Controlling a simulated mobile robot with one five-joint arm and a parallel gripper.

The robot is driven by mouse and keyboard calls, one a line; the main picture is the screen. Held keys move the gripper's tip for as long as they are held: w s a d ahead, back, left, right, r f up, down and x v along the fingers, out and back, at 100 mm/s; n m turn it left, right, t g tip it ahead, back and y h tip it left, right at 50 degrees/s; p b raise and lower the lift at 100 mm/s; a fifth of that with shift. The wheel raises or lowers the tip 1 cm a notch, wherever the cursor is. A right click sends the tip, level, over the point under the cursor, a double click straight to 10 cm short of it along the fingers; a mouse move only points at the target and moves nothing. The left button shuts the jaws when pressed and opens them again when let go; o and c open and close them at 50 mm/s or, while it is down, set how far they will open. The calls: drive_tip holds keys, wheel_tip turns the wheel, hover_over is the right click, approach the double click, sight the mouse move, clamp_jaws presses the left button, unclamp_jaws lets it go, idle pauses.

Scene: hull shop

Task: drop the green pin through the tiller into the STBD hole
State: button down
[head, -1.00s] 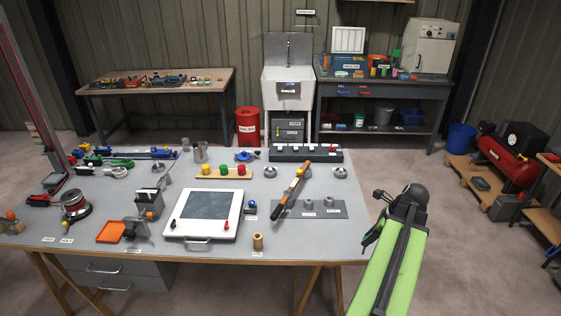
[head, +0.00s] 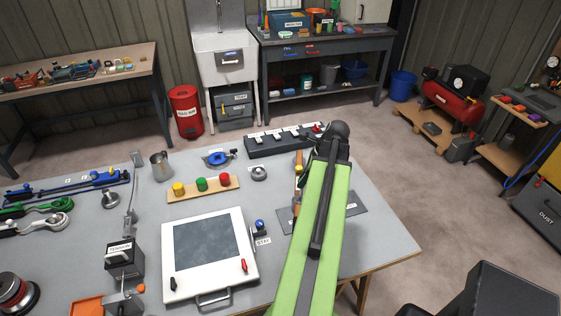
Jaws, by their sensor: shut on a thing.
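The green pin (head: 201,184) stands between a yellow and a red one on a wooden strip (head: 178,195). The tiller (head: 298,160), a wooden bar with a small yellow knob, is mostly hidden behind my arm. A grey plate (head: 352,221) shows on both sides of my arm. Its labels are too small or too covered to read, so I cannot tell which hole is STBD. My green arm crosses the picture from the bottom centre to a dark joint above the table's far right. My gripper is hidden behind my arm, and what it holds does not show.
A white framed panel (head: 210,255) lies left of my arm, with a STAY block (head: 261,229) beside it. A black block (head: 283,140) with white tags lies at the back edge, a small red spot at its right end. A metal mug (head: 161,166) stands behind the strip. The table's right corner is bare.

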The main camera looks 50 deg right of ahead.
drive_tip(key=shift+w+a, duration=0.1)
drive_tip(key=shift+w, duration=0.3)
drive_tip(key=shift+r, duration=0.25)
drive_tip(key=r+p, duration=0.2)
drive_tip(key=r+n+p, duration=0.1)
drive_tip(key=p, duration=0.1)
drive_tip(key=shift+w+d+r+y, duration=0.3)
drive_tip(key=shift+w, duration=0.05)
wheel_tip(320, 180, down, 5)
drive_tip(key=b, duration=0.5)
drive_tip(key=shift+a+f, duration=0.1)
drive_tip(key=shift+s+f, duration=0.15)
drive_tip(key=shift+f+b, duration=0.25)
drive_tip(key=shift+b, duration=0.25)
drive_tip(key=shift+f, duration=0.1)
drive_tip(key=shift+f+b, duration=0.4)
drive_tip(key=shift+b, duration=0.1)
